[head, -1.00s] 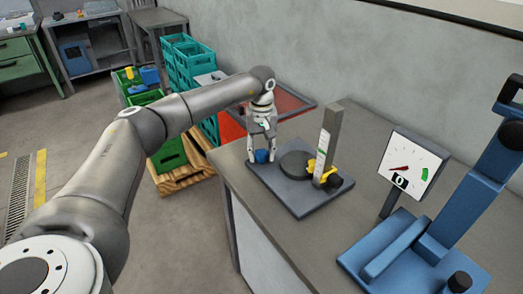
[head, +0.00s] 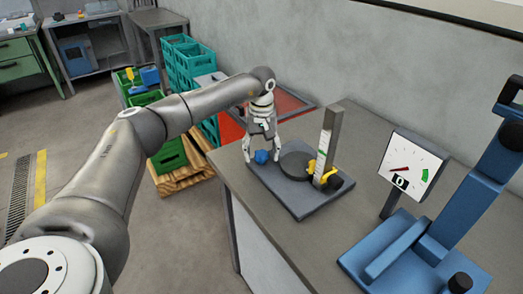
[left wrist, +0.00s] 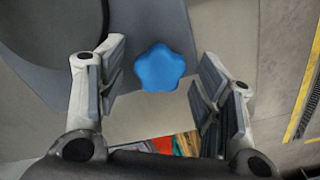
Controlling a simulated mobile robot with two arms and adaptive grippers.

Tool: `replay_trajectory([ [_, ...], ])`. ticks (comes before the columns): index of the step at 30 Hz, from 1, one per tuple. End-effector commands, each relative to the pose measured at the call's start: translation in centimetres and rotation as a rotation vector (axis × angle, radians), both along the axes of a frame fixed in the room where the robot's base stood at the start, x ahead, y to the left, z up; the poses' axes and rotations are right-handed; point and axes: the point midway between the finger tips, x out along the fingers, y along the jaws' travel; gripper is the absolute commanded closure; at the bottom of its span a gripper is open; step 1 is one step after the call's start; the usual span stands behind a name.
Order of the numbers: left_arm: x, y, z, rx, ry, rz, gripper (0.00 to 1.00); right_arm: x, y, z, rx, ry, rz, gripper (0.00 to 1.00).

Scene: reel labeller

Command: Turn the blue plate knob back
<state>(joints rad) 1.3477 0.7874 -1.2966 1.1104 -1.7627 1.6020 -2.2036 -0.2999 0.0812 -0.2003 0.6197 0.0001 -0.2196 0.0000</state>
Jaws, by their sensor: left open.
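The blue plate knob (head: 261,157) sits at the left corner of a dark grey base plate (head: 297,208) on the bench. In the left wrist view the knob (left wrist: 163,68) is a blue star-shaped head between the two fingers, with gaps on both sides. My left gripper (head: 262,160) points down over the knob, open, with a finger on each side of it; it also shows in the left wrist view (left wrist: 162,85). The fingers do not appear to touch the knob. My right gripper is not in view.
On the plate stand a dark round disc (head: 297,165), a grey post (head: 328,140) with a scale, and a yellow clamp (head: 322,172). A gauge (head: 408,168) and a blue lever press (head: 405,255) stand to the right. Green crates (head: 190,65) are behind.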

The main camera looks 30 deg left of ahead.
Motion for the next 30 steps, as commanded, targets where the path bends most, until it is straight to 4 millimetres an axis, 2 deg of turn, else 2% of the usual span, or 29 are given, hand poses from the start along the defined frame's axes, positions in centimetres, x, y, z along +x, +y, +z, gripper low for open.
replay_trajectory([
  [5,0.1,0.0,1.4,0.000,-0.003,0.000,0.39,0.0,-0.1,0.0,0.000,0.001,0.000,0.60],
  [15,0.1,0.0,8.4,-0.001,-0.004,0.000,0.39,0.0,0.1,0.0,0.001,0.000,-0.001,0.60],
  [19,0.1,0.0,10.5,-0.001,-0.004,0.000,0.39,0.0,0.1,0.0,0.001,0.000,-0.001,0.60],
  [24,0.1,0.0,11.8,0.000,-0.001,-0.001,0.39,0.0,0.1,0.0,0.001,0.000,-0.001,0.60],
  [30,0.0,0.0,12.0,0.000,0.000,0.000,0.39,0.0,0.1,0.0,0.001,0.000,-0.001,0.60],
])
